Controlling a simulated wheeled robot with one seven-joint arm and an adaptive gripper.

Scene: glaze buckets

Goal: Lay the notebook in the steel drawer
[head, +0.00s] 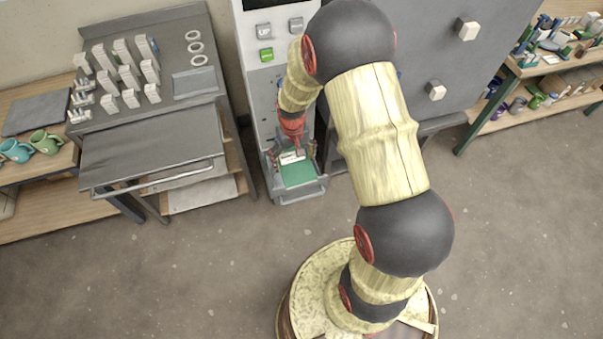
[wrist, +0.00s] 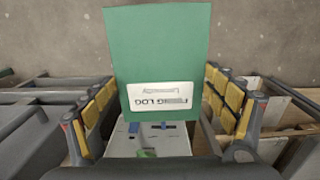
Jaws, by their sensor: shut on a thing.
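The notebook (wrist: 160,52) is a flat green book with a white label reading like a log title. My gripper (wrist: 158,108) is shut on it; yellow-padded fingers flank it in the wrist view. In the head view the notebook (head: 298,174) lies nearly flat below my red gripper (head: 293,148), at the foot of the pale cabinet. What lies directly beneath it is hidden.
The pale cabinet (head: 262,80) carries several buttons. A grey tray-like base (head: 300,195) shows around the notebook. The bench top (head: 178,50) at left holds white pegs and rings. Mugs (head: 46,141) stand on a wooden table further left. The floor (head: 180,270) in front is clear.

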